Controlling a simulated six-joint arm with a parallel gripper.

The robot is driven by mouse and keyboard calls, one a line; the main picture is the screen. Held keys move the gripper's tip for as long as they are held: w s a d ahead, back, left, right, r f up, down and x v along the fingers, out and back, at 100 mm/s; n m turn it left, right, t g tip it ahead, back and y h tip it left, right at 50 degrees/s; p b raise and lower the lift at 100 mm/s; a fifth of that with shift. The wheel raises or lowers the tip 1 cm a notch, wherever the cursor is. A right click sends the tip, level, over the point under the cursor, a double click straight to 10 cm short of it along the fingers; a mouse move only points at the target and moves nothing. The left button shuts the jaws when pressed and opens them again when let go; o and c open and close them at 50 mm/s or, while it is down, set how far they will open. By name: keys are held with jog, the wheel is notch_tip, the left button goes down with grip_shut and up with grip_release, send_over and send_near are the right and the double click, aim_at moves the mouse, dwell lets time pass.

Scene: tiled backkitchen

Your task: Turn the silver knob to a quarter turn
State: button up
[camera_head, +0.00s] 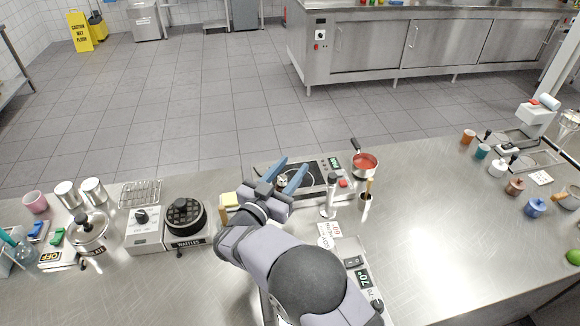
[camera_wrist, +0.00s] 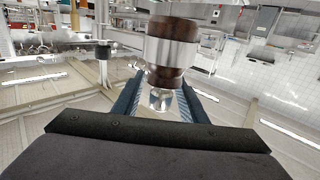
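My gripper (camera_head: 295,163) reaches over the dark hob (camera_head: 322,175) in the head view, its two blue fingers spread apart. In the wrist view my gripper (camera_wrist: 161,86) is also open, with a finger on each side of a small shiny silver piece (camera_wrist: 160,99). A large brown part with a silver band (camera_wrist: 172,52) shows just above that piece. This may be the silver knob, but I cannot be sure. Contact with the fingers is not clear. In the head view a small pale thing (camera_head: 283,181) shows between the fingers; my arm hides the area below.
A silver cylinder (camera_head: 330,197) stands close right of my gripper. A pan of red sauce (camera_head: 365,163) is at the hob's right. A waffle maker (camera_head: 185,214) and a white box with a black knob (camera_head: 141,217) stand left. Bare counter (camera_head: 440,220) lies to the right.

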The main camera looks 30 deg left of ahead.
jog(key=shift+c, duration=0.6)
grip_shut()
jog(key=shift+h+b, duration=0.3)
jog(key=shift+d+f+m+h+b, duration=0.15)
jog(key=shift+m+h+b, duration=0.55)
jog(key=shift+m+h, duration=0.1)
jog(key=m+h+b, duration=0.2)
jog(key=h, duration=0.1)
jog(key=shift+d+g+h+b, duration=0.3)
jog(key=shift+d+b, duration=0.1)
jog(key=shift+d+m+h+b, duration=0.1)
jog(key=shift+m+h+b, duration=0.2)
jog(key=shift+m+h, duration=0.15)
jog(key=shift+s+d+r, duration=0.1)
jog(key=shift+r, duration=0.1)
